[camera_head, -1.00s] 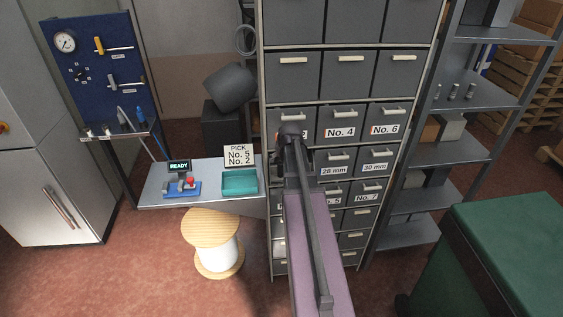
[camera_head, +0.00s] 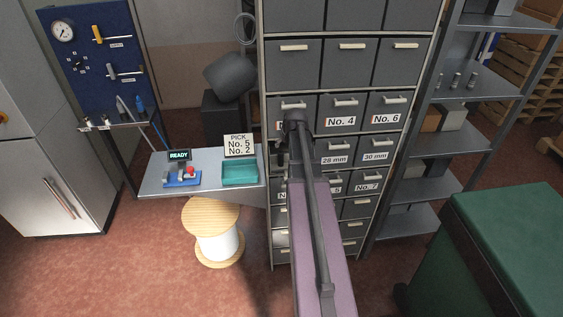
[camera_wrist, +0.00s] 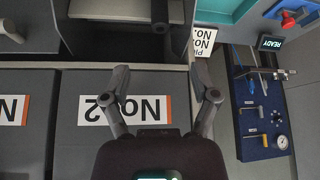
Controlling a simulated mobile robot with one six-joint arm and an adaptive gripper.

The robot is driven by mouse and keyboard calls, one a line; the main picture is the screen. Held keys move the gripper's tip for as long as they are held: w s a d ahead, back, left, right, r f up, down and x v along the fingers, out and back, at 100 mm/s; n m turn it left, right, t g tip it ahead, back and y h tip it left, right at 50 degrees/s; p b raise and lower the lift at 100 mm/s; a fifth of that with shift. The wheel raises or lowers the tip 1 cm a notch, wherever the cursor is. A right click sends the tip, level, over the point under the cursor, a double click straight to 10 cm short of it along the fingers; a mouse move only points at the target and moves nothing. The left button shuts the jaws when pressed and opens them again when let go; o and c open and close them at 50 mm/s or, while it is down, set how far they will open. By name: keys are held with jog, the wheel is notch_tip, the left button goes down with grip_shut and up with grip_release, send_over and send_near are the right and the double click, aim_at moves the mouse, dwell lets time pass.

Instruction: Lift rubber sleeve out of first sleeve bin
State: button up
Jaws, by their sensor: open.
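My gripper (camera_wrist: 160,78) is open in the wrist view, with nothing seen between its fingers. It is in front of the drawer labelled No. 2 (camera_wrist: 88,110), which appears upside down. Beyond the fingertips, at the top of the wrist view, is a dark recess (camera_wrist: 105,46), apparently an open bin. A dark rounded object (camera_wrist: 160,16) shows at its edge; I cannot tell whether it is the rubber sleeve.
The grey drawer cabinet (camera_head: 350,62) stands ahead. A side table (camera_head: 155,186) to its left carries a teal tray (camera_head: 240,180), a PICK No. 5 No. 2 sign (camera_head: 239,145) and a READY unit (camera_head: 182,180). A wooden spool (camera_head: 212,215) and a green-topped unit (camera_head: 515,230) stand nearer.

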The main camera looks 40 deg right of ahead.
aim_at(281, 153)
jog(key=shift+b+x, duration=2.6)
jog(key=shift+x, duration=0.75)
jog(key=shift+f, duration=0.1)
jog(key=shift+b+x, duration=2.25)
jog(key=shift+x, duration=0.3)
jog(key=shift+d, duration=0.1)
grip_shut()
